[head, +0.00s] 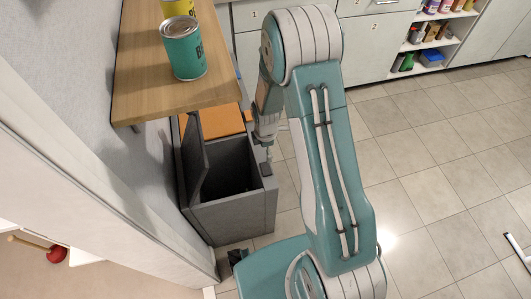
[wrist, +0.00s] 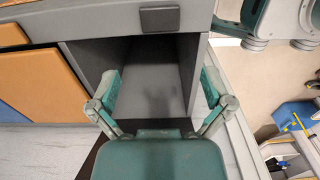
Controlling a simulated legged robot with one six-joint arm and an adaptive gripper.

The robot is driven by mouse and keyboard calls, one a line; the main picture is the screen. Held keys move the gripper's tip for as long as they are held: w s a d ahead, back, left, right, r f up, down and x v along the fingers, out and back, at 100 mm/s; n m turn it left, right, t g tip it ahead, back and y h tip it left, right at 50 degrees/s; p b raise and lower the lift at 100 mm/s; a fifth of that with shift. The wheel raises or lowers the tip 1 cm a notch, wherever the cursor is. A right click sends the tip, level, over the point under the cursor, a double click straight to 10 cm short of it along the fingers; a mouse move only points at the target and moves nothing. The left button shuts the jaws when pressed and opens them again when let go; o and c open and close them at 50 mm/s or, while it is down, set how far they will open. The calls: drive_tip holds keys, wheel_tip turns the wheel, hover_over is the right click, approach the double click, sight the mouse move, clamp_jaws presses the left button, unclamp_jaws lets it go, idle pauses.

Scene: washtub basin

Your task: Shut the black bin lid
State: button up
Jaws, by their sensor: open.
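The black bin (head: 235,218) stands against the wall in the head view, with its dark inside showing. Its lid (head: 194,160) is open, tilted up on the wall side. My gripper (head: 264,140) is by the bin's right edge, apart from the lid, and partly hidden by my arm. In the wrist view my gripper (wrist: 160,80) is open and empty, its two fingers spread over the bin's opening (wrist: 155,65). A small dark block (wrist: 160,20) sits on the grey edge at the top. I cannot make out the lid clearly there.
A wooden shelf (head: 150,75) with a teal can (head: 184,50) and a yellow can (head: 178,8) overhangs behind the bin. An orange-topped unit (head: 222,120) adjoins the bin's far side. Tiled floor (head: 430,180) is free to the right.

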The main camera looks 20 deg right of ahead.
sight(266, 168)
wheel_tip(266, 168, down, 12)
drive_tip(key=shift+r, duration=0.15)
idle(0.7)
